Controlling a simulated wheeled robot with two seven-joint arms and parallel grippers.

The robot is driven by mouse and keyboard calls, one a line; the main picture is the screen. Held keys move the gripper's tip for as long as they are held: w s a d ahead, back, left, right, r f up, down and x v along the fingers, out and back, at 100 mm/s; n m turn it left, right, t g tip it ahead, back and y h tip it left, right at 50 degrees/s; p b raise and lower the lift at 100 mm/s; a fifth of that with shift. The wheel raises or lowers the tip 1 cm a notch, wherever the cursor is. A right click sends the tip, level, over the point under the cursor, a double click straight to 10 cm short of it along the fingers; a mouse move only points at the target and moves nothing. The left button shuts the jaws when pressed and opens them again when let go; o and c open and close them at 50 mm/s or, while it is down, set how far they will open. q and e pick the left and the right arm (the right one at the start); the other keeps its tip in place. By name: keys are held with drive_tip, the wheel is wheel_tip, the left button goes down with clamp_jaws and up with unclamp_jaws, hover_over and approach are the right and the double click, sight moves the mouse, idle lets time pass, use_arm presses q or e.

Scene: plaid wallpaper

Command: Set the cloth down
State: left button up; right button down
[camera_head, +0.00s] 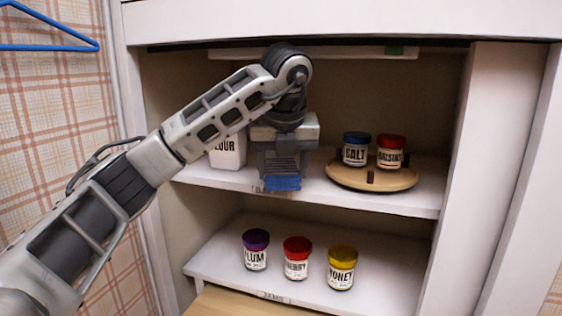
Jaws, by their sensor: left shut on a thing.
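My left arm reaches in from the left to the front of the cabinet's upper shelf. My left gripper (283,175) points down at the shelf's front edge and is shut on a small blue cloth (283,184). The cloth shows just below the fingers, in front of the shelf edge; whether it touches the shelf I cannot tell. The gripper hides part of the shelf and most of a label on its edge. My right gripper is not in view.
A white flour canister (228,152) stands close left of the gripper. Right of it, a round wooden turntable (372,179) carries a salt jar (356,149) and a red-lidded jar (390,152). The lower shelf (225,267) holds purple-, red- and yellow-lidded jars. A blue hanger (50,47) hangs at upper left.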

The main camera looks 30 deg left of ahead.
sight(281, 165)
use_arm(q)
drive_tip(key=w+a, duration=0.1)
drive_tip(key=w+a+p, duration=0.1)
drive_tip(key=w, duration=0.1)
drive_tip(key=shift+w+a+r, duration=0.1)
drive_tip(key=shift+w+a, duration=0.05)
drive_tip(key=shift+a, duration=0.05)
drive_tip(key=shift+w+a+f+p, duration=0.1)
drive_tip(key=shift+f+p, duration=0.15)
drive_tip(key=shift+p, duration=0.05)
drive_tip(key=shift+f, duration=0.25)
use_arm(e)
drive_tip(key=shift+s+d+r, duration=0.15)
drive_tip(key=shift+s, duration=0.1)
use_arm(q)
drive_tip(key=o, duration=0.9)
drive_tip(key=shift+o, duration=0.2)
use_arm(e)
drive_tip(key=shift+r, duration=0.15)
